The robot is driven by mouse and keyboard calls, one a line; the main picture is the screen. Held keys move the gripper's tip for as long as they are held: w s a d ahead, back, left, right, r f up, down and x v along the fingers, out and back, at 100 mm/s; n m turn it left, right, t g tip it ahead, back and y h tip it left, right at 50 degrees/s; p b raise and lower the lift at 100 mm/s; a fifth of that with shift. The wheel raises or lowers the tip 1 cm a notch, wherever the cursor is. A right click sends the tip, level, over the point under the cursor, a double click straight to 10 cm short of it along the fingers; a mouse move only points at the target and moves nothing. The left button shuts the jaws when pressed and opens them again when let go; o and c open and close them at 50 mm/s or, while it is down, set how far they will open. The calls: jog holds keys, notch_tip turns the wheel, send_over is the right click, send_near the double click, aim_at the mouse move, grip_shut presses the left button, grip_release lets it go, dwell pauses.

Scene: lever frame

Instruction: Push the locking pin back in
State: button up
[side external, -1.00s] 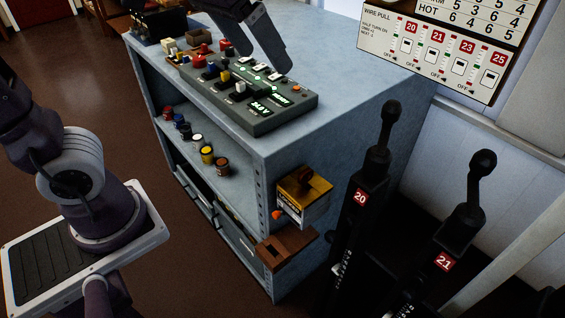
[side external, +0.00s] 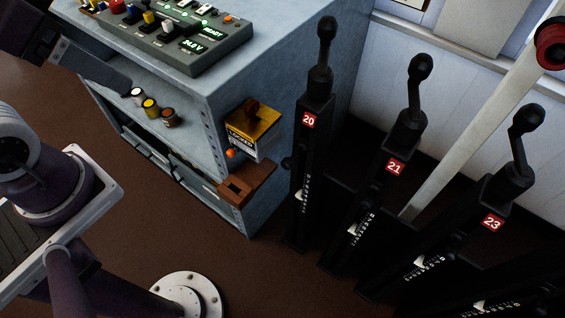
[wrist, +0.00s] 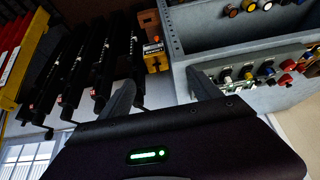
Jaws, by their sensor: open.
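Black levers stand in a row in the side view: lever 20 (side external: 318,90), lever 21 (side external: 408,130) and lever 23 (side external: 505,185).
A grey-blue cabinet (side external: 225,90) stands left of the levers, with a control panel (side external: 190,40) on top. A yellow-topped box (side external: 253,125) and a brown wooden bracket (side external: 247,184) jut from its side, close to lever 20. Paint-like pots (side external: 150,108) sit on its shelf.

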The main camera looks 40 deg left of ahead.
aim_at(295, 154)
jog(key=shift+c, duration=0.4)
